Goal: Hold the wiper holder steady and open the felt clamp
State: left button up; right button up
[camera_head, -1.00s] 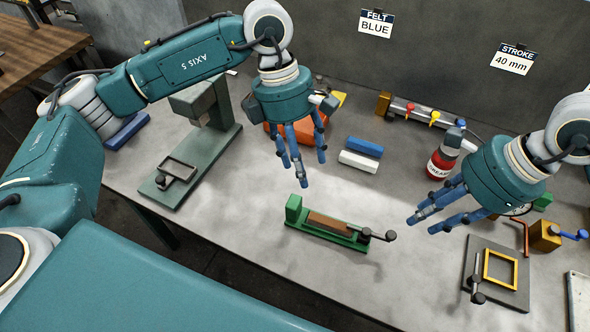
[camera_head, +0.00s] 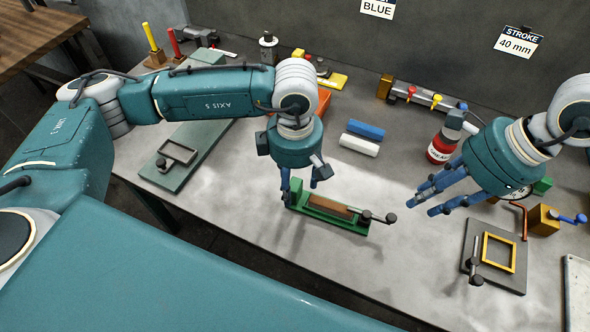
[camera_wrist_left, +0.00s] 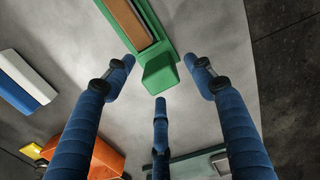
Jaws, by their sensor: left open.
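The green wiper holder (camera_head: 322,216) lies on the bench with a brown felt strip (camera_head: 330,205) along it. The clamp handle (camera_head: 378,217) with dark knobs is at its right end. My left gripper (camera_head: 297,193) is open, low over the holder's left end. In the left wrist view the holder's green end block (camera_wrist_left: 160,74) lies between the spread fingers, with visible gaps at the sides; contact is not seen. My right gripper (camera_head: 428,199) is open and empty, above the bench to the right of the clamp handle.
A blue bar (camera_head: 366,129) and a white bar (camera_head: 359,145) lie behind the holder. A red bottle (camera_head: 440,150) stands behind my right gripper. A plate with a yellow frame (camera_head: 498,253) is at front right. The bench in front of the holder is clear.

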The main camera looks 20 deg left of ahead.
pick_arm(q)
jog(key=shift+f, duration=0.3)
